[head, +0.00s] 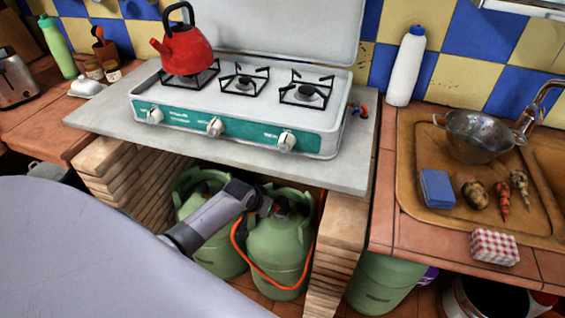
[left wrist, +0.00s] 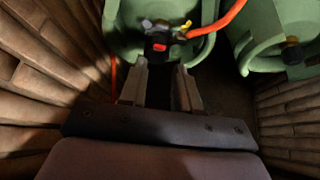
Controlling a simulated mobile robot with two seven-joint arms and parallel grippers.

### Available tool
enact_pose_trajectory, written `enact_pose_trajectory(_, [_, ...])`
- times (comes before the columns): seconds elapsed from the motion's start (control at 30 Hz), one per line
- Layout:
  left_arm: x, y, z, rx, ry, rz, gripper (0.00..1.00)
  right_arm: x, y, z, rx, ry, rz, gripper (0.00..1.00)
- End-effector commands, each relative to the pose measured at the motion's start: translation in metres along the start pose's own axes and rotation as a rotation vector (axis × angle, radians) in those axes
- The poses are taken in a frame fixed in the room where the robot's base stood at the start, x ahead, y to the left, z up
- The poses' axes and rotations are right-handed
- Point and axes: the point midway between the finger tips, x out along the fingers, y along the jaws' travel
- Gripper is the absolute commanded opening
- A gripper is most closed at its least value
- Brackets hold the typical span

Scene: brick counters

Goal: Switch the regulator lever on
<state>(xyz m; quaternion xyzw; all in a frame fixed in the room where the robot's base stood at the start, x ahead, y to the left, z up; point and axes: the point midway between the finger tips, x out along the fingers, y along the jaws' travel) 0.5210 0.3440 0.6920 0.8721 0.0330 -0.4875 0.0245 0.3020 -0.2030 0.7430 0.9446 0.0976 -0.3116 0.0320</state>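The regulator (head: 282,207) sits on top of the right green gas bottle (head: 278,255) under the stove, with an orange hose (head: 237,243) attached. In the left wrist view the regulator (left wrist: 157,40) is a dark body with a small red lever (left wrist: 160,47). My left gripper (head: 265,203) reaches in from the left, close beside the regulator. In the left wrist view its two fingers (left wrist: 161,82) are apart with nothing between them, and the regulator lies just beyond the tips. Contact with the lever cannot be seen. My right gripper is not in view.
A second green bottle (head: 208,240) stands to the left. Brick piers (head: 340,235) flank the space on both sides, under a grey slab (head: 345,165). The stove (head: 240,110) with a red kettle (head: 188,50) is above. Another green bottle (head: 383,283) stands right of the pier.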

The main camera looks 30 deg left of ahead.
Motion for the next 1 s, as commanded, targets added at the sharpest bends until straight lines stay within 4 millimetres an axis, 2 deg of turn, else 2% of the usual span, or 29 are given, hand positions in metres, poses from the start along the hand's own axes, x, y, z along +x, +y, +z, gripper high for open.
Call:
enact_pose_trajectory(0.27, [0.000, 0.004, 0.006, 0.009, 0.005, 0.005, 0.32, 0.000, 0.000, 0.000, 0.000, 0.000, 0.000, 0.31])
enact_pose_trajectory(0.37, [-0.002, 0.015, 0.024, 0.037, 0.022, 0.019, 0.32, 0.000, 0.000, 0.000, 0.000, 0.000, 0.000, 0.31])
enact_pose_trajectory(0.47, [-0.010, 0.033, 0.051, 0.078, 0.059, 0.045, 0.32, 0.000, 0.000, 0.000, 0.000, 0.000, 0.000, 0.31])
enact_pose_trajectory(0.67, [-0.045, 0.072, 0.106, 0.155, 0.158, 0.106, 0.32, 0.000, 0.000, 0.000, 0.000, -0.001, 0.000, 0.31])
enact_pose_trajectory(0.8, [-0.080, 0.095, 0.137, 0.188, 0.232, 0.145, 0.32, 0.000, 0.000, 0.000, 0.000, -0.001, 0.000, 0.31])
enact_pose_trajectory(1.0, [-0.132, 0.115, 0.163, 0.212, 0.325, 0.178, 0.32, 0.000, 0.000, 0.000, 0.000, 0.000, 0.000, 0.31])
